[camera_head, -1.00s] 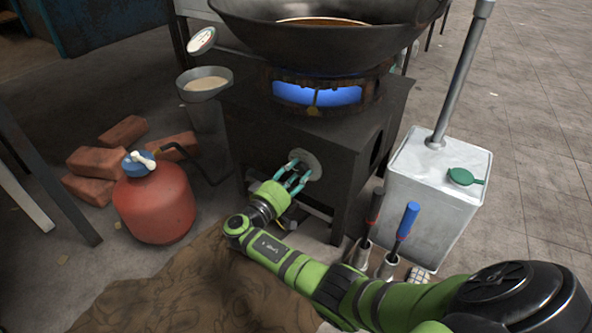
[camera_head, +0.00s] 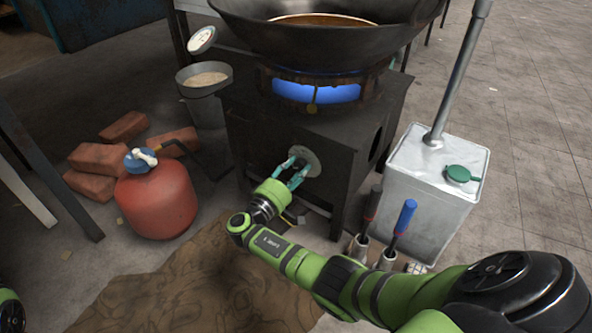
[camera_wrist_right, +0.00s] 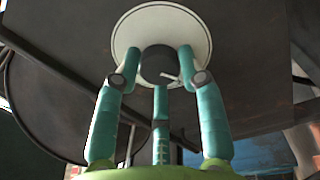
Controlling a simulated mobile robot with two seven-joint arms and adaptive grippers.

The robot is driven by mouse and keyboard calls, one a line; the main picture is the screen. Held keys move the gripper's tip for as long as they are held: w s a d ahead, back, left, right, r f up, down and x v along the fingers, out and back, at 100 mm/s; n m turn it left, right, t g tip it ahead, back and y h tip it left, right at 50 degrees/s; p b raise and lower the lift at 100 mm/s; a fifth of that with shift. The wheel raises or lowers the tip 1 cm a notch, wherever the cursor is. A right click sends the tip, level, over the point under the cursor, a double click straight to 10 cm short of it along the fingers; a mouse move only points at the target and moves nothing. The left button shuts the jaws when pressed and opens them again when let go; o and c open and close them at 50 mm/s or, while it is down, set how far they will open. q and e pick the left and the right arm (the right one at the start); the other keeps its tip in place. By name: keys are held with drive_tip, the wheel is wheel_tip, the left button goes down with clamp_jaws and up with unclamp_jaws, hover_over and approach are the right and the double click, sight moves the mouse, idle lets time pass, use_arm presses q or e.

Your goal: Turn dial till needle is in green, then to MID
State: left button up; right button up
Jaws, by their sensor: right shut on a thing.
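The dial is a dark round knob (camera_wrist_right: 157,66) on a pale round plate (camera_wrist_right: 160,32); in the head view the plate (camera_head: 306,160) is on the front of the dark stove (camera_head: 345,155). My right gripper (camera_head: 297,168) is shut on the knob, its teal fingers around it in the right wrist view (camera_wrist_right: 160,75). The fingers partly hide the knob, and I cannot read its setting. A round white gauge (camera_head: 201,40) is at the wok's left; its needle is too small to read. My left gripper is out of view.
A wok (camera_head: 330,45) sits over a blue flame (camera_head: 315,91). A red gas cylinder (camera_head: 157,200) and bricks (camera_head: 97,157) stand left. A metal can (camera_head: 430,190) and tools with blue (camera_head: 405,217) and dark handles (camera_head: 373,203) are right, close to my right arm.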

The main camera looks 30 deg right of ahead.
drive_tip(key=shift+s+d+f, duration=0.1)
drive_tip(key=shift+s+d, duration=0.05)
drive_tip(key=shift+d, duration=0.05)
drive_tip(key=o, duration=1.2)
drive_tip(key=shift+c, duration=0.2)
drive_tip(key=shift+a, duration=0.1)
drive_tip(key=shift+a, duration=0.15)
drive_tip(key=v, duration=1.1)
drive_tip(key=shift+s+a, duration=0.15)
drive_tip(key=shift+a, duration=0.15)
